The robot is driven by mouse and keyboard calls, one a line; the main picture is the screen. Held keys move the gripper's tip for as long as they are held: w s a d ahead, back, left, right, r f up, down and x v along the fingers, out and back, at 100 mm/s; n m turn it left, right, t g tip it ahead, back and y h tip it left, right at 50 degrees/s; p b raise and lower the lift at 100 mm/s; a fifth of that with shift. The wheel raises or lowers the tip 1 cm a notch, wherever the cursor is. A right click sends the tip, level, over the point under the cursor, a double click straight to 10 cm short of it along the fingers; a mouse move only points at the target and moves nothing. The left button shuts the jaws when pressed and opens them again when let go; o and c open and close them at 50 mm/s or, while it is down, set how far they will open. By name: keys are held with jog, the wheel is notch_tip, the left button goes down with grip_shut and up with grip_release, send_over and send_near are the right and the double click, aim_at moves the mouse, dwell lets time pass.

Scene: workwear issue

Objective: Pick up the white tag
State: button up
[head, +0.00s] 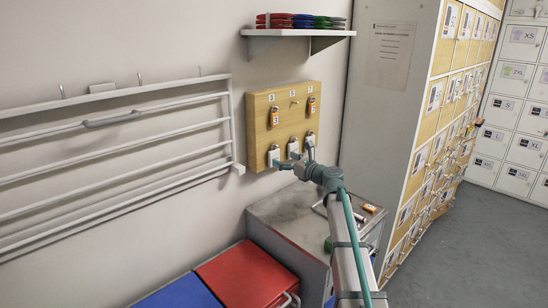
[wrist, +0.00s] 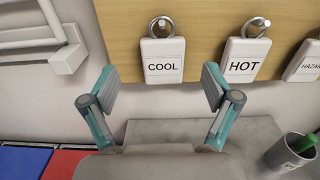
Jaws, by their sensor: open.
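Three white tags hang in the lower row of a wooden board (head: 262,130) on the wall. In the wrist view they read COOL (wrist: 162,68), HOT (wrist: 243,67) and, cut off at the right edge, HAZA... (wrist: 305,66). COOL and HOT hang by metal rings from pegs. My gripper (wrist: 160,86) is open and empty, its fingers spread to either side below the COOL tag. The right fingertip is near the lower left of the HOT tag. In the head view my gripper (head: 295,162) is just in front of the board's lower edge.
Orange tags (head: 274,116) hang in the board's upper row. A grey cabinet (head: 275,213) stands below, with a cup (wrist: 289,153) holding something green on top. A white rack (head: 232,130) is left, and lockers (head: 440,110) right.

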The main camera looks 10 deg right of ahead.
aim_at(275, 154)
jog(key=p+x, duration=0.2)
jog(key=x, duration=0.2)
jog(key=shift+w, duration=0.3)
jog(key=shift+w+a+f, duration=0.1)
jog(key=shift+w+a, duration=0.1)
jog(key=shift+w, duration=0.15)
jog(key=c, duration=1.1)
jog(key=shift+b, duration=0.3)
